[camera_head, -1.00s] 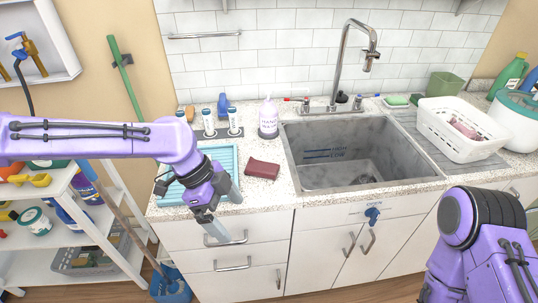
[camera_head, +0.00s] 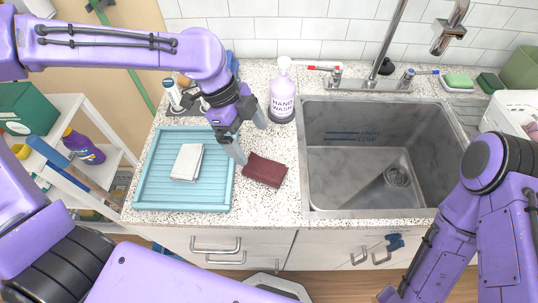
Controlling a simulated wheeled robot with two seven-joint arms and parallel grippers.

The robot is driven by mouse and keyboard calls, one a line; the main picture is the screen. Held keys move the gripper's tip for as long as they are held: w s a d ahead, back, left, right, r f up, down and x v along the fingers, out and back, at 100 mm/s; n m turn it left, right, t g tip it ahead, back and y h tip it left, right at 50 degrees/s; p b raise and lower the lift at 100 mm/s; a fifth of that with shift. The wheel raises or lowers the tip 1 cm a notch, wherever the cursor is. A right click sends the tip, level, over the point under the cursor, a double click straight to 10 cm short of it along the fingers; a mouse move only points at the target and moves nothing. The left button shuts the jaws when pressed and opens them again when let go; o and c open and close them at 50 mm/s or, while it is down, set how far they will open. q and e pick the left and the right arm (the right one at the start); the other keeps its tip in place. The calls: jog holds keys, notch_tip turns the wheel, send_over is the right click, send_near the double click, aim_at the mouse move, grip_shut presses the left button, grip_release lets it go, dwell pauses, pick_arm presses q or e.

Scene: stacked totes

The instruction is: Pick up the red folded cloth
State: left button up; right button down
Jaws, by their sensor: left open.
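The red folded cloth (camera_head: 264,170) is a dark red, flat rectangle. It lies on the speckled counter between the blue tray and the sink. My left gripper (camera_head: 249,137) is open and empty. Its two grey fingers are spread just behind and above the cloth's upper left corner, and one fingertip is close to the cloth's edge. I cannot tell whether it touches. My right arm comes in at the lower right, and its gripper is not clearly seen.
A blue ribbed tray (camera_head: 150,190) with a white folded cloth (camera_head: 187,162) lies left of the red cloth. A hand wash bottle (camera_head: 282,97) stands behind it. The sink (camera_head: 330,190) opens to the right. Speckled counter in front of the cloth is clear.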

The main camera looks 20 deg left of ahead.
aim_at(263, 165)
pick_arm(q)
jog(key=shift+s+d+f, duration=0.35)
jog(key=shift+s+f, duration=0.05)
jog(key=shift+f, duration=0.15)
jog(key=shift+s+d+f, duration=0.3)
jog(key=shift+s+f, duration=0.1)
jog(key=shift+f, duration=0.1)
jog(key=x, duration=0.5)
jog(key=shift+w+f, duration=0.25)
jog(key=shift+w, duration=0.05)
jog(key=shift+s+f, duration=0.1)
jog(key=shift+s, duration=0.15)
jog(key=c, duration=1.2)
